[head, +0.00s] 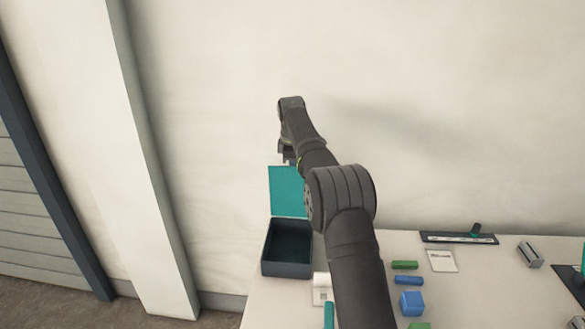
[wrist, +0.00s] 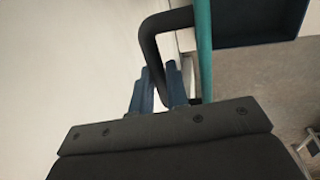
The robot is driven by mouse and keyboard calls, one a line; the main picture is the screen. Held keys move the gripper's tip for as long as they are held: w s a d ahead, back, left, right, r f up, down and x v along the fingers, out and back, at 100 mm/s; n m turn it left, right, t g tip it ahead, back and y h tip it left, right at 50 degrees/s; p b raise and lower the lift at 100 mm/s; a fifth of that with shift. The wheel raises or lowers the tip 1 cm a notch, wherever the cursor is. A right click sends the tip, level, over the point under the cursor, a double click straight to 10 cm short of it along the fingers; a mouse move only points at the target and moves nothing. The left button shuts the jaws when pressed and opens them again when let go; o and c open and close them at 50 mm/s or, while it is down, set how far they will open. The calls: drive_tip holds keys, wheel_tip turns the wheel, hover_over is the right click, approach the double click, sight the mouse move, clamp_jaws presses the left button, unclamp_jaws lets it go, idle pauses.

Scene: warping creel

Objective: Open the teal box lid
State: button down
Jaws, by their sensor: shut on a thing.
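The dark box (head: 287,269) stands at the left end of the white table, its inside showing empty. Its teal lid (head: 286,192) stands raised, about upright, at the box's back edge. In the wrist view the lid (wrist: 204,50) shows edge-on as a narrow teal strip, with part of the box (wrist: 250,30) at the upper right. A dark bent handle (wrist: 150,42) sticks out from the lid. My gripper (wrist: 158,90) is shut on this handle, with its blue fingers either side of it. In the head view my gripper (head: 287,152) is above the lid, partly hidden by my arm.
A white piece (head: 320,287) and a teal rod (head: 328,316) lie right of the box. The wall is close behind.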

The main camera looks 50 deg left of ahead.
drive_tip(key=shift+w, duration=0.1)
drive_tip(key=c, duration=1.4)
unclamp_jaws()
drive_tip(key=shift+r, duration=0.1)
wheel_tip(320, 180, up, 12)
drive_tip(key=s+d, duration=0.1)
drive_tip(key=shift+s+d, duration=0.3)
drive_tip(key=shift+s, duration=0.05)
drive_tip(key=shift+f, duration=0.2)
drive_tip(key=f, duration=0.4)
drive_tip(key=w+a+f, duration=0.1)
drive_tip(key=f, duration=0.6)
drive_tip(key=shift+w+a+f, duration=0.2)
drive_tip(key=shift+a+f, duration=0.05)
drive_tip(key=shift+f, duration=0.05)
wheel_tip(320, 180, up, 10)
drive_tip(key=s+d, duration=0.1)
